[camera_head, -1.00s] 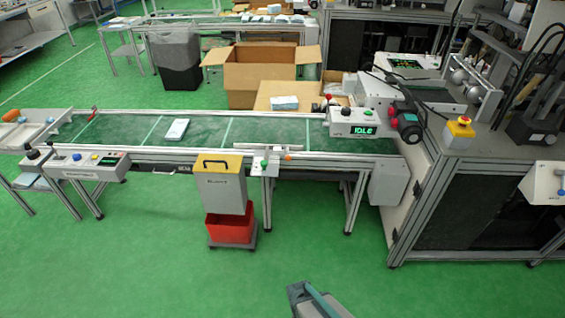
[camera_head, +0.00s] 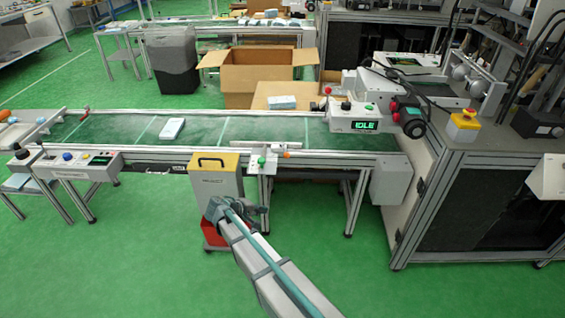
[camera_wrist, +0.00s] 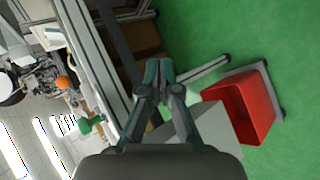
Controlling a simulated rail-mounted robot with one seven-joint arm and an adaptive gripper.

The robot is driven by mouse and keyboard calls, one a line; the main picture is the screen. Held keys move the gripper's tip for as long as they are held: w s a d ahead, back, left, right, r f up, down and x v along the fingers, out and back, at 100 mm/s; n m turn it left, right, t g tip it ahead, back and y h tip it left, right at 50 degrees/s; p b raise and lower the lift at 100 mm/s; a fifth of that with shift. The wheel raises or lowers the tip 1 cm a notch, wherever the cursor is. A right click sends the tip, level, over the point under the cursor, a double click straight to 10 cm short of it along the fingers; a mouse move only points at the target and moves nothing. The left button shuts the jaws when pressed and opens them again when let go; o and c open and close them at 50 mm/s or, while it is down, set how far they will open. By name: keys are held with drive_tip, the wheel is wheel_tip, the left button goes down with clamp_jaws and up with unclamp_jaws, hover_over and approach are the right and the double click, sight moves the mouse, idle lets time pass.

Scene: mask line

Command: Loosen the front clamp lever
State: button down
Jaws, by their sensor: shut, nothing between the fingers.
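A small orange knob (camera_head: 287,154), which looks like the front clamp lever's handle, sits at the conveyor's near rail. Beside it is a bracket with a green knob (camera_head: 261,161). In the wrist view the orange knob (camera_wrist: 62,83) and green knob (camera_wrist: 85,127) show at the left, beside the rail. My gripper (camera_wrist: 160,72) is shut and empty, pointing along the rail, apart from both knobs. In the head view my gripper is small and dark, in front of the grey bin and below the rail; its fingertips are hard to make out.
The grey bin with a yellow top (camera_head: 217,163) stands over a red crate (camera_wrist: 250,105), close to my gripper. The conveyor (camera_head: 215,135) carries a white pack (camera_head: 172,129). A box unit reading IDLE (camera_head: 355,120) stands at the right. The green floor in front is open.

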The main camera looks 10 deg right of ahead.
drive_tip(key=w+r+t+h, duration=0.3)
drive_tip(key=w+r, duration=0.6)
drive_tip(key=r, duration=0.3)
drive_tip(key=shift+w+a+r+t+h, duration=0.2)
drive_tip(key=shift+a+r+t+h, duration=0.1)
drive_tip(key=shift+t+h, duration=0.15)
drive_tip(key=p+x, duration=0.1)
drive_tip(key=x, duration=1.3)
drive_tip(key=shift+p, duration=0.3)
